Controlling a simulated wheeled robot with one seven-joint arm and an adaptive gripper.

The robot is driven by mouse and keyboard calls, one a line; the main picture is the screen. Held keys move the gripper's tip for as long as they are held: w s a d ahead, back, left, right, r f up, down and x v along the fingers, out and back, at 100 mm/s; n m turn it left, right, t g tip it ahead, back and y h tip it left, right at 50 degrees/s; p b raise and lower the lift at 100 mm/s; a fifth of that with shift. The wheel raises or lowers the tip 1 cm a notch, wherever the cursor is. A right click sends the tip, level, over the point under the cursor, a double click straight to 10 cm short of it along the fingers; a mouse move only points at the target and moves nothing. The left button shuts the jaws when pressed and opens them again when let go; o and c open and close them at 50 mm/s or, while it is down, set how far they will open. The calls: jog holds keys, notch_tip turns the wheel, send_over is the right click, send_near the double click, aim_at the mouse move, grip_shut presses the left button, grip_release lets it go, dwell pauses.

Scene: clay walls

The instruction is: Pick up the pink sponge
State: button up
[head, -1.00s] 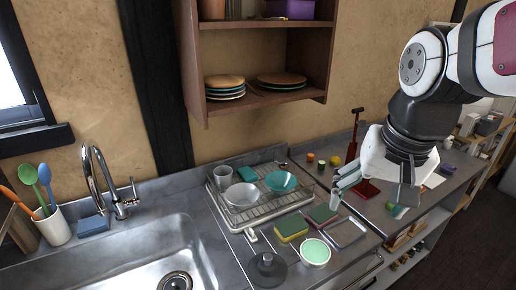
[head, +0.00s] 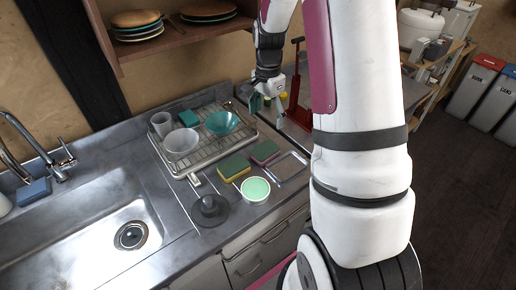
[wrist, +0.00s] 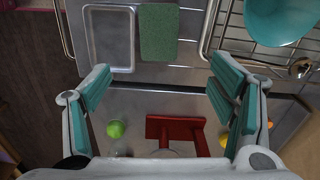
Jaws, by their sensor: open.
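The pink sponge (head: 265,151) lies on the steel counter in the head view, pinkish with a green face. It lies between a yellow-and-green sponge (head: 235,168) and a shallow grey tray. In the wrist view the sponge (wrist: 158,34) shows its green face at the top, just beyond the fingers. My gripper (head: 268,104) is above the counter, behind the sponge in the head view. In the wrist view my gripper (wrist: 163,75) has its teal-padded fingers wide apart with nothing between them. The sponge is not between the fingers.
The grey tray (wrist: 108,38) lies beside the sponge. A dish rack (head: 205,151) with a teal bowl (head: 222,123) stands close by. A red stand (wrist: 178,128) and a green ball (wrist: 116,129) are below the fingers in the wrist view. A green-topped round container (head: 255,189) is nearby.

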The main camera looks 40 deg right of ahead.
send_over(265, 150)
jog(key=f, duration=0.7)
jog(key=shift+w+d+f, duration=0.2)
jog(key=shift+d+f, duration=0.1)
jog(key=shift+f, duration=0.05)
jog(key=shift+a+f+p, duration=0.2)
jog(key=shift+f+p, duration=0.45)
jog(key=shift+f, duration=2.1)
jog(key=shift+s, duration=0.1)
jog(key=c, duration=0.8)
